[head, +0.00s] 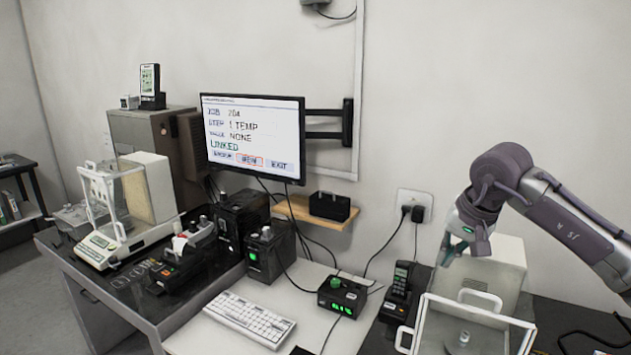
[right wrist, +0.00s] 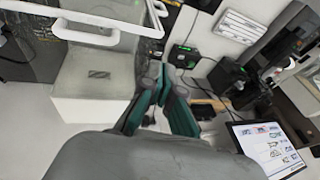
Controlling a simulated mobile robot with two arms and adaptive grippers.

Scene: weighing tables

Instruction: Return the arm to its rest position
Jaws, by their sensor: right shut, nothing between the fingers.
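My right arm comes in from the right in the head view. Its gripper (head: 463,246) hangs in the air above the right-hand balance, with its fingers pointing down and to the left. In the right wrist view the gripper's two teal-edged fingers (right wrist: 161,82) come together at the tips, with nothing between them. The gripper is shut and empty. The white housing of the right-hand balance (head: 495,268) stands just behind and below the gripper. My left gripper is not in view.
A glass-walled balance chamber (head: 425,342) stands below the gripper. A handset (head: 398,285), a green-lit box (head: 342,296) and a keyboard (head: 243,318) lie left of it. A wall monitor (head: 252,138) and another balance (head: 105,245) are further left. The air between arm and monitor is clear.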

